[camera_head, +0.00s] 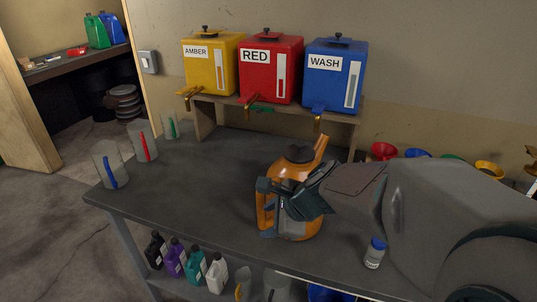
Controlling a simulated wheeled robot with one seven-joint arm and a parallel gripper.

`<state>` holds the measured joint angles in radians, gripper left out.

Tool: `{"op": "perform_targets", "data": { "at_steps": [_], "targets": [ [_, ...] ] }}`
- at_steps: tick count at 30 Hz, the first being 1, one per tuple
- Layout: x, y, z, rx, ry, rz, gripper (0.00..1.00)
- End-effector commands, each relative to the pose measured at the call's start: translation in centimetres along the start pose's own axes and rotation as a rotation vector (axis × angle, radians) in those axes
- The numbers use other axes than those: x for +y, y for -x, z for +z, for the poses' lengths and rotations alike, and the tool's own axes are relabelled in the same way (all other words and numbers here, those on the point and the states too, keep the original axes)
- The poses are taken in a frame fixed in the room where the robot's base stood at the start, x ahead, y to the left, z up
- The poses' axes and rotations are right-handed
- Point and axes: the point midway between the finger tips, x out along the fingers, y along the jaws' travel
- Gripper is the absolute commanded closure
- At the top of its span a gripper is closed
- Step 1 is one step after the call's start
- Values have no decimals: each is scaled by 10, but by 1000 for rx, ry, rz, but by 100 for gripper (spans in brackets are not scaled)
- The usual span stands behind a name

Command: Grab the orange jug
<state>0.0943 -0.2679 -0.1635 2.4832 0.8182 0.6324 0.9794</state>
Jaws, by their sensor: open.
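The orange jug (290,176) stands upright on the dark workbench, right of the middle of the view. It has a black cap, a spout pointing up and right, and a handle on its left side. My gripper (268,208) reaches in from the right, in front of the jug, and hides part of its body. Its dark fingers are open and lie close to the jug's handle. I cannot tell whether they touch it or stand around it.
A small blue-capped bottle (374,254) stands near the bench's front edge. A wooden rack (205,122) holds yellow (211,72), red (270,75) and blue (335,82) drums. Clear beakers (110,165) stand at left. The bench (190,195) is clear left of the jug.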

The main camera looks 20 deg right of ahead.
Motion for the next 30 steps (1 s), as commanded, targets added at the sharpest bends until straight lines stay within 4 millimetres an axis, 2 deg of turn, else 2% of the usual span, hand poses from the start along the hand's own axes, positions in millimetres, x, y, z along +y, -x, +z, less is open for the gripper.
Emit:
{"op": "perform_targets", "data": {
  "at_steps": [1,3,6,9,13,24,30],
  "targets": [
    [-19,14,3,-10,-173,-35,53],
    [-36,20,0,-28,-395,-82,53],
    [-54,26,-6,-50,-634,-132,53],
    [-63,28,-10,-65,-776,-162,53],
    [-67,20,-14,-73,-841,-175,53],
    [-74,-36,-15,-73,-837,-173,53],
    [-79,-55,-14,-74,-837,-174,53]
  ]
}}
